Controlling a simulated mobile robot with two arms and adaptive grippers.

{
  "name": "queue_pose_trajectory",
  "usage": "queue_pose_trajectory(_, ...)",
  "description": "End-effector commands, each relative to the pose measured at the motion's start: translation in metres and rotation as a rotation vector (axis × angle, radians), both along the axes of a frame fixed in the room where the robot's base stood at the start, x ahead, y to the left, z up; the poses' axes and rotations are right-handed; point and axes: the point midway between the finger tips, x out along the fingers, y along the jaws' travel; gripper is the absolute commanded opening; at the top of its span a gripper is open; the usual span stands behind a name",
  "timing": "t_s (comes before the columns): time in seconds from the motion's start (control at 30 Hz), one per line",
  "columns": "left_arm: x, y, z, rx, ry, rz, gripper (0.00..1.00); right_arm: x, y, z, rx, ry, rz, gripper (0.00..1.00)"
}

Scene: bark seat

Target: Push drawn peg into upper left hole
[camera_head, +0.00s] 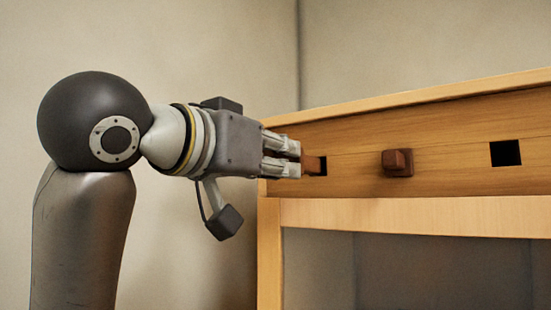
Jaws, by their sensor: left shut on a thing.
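A brown wooden peg (314,165) is held between the fingers of my left gripper (292,157). Its free end is at the left square hole (323,166) in the wooden front panel (450,160). Dark shows along the right side of the peg. I cannot tell how far its tip is inside the hole. My left gripper is shut on the peg, coming in from the left at the panel's left end. My right gripper is not in view.
A second brown peg (398,162) sticks out of the panel's middle. An empty dark square hole (506,153) is farther right. Below the panel is a pale wooden rail (420,215) with a dark recess (420,270) under it. The wall behind is plain.

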Motion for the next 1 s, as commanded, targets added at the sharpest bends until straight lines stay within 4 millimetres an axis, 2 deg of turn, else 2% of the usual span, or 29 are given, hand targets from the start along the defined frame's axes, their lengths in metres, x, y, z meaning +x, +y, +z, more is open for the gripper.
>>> queue_pose_trajectory(1.0,0.013,-0.01,0.001,0.0,-0.001,-0.001,0.0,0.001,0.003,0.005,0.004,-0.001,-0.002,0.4)
